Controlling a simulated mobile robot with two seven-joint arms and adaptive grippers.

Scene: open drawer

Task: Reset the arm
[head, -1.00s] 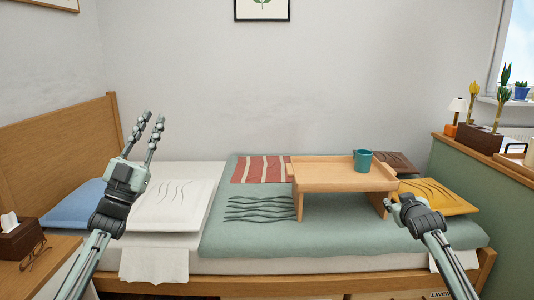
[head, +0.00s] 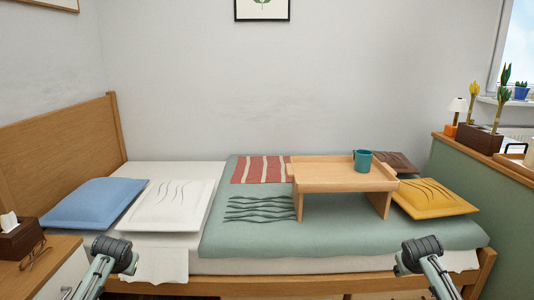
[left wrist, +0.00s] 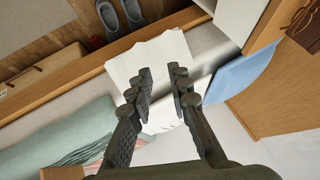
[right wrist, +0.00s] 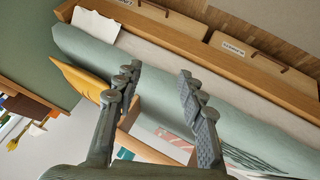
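My left gripper (left wrist: 160,72) is in the left wrist view, open and empty, its two fingers apart with a gap between them. Beyond it lies a white cloth (left wrist: 150,57) hanging at the bed's side. My right gripper (right wrist: 160,70) is in the right wrist view, open wider and empty, above the bed's edge. In the head view my left arm is low at the left front and my right arm low at the right front. The fingers of both grippers do not show there.
The bed (head: 350,264) carries pillows, a green blanket (head: 250,238) and a wooden tray table (head: 335,178) with a teal mug (head: 363,160). A nightstand (head: 68,274) with a tissue box (head: 20,239) stands at left. The space above the bed is free.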

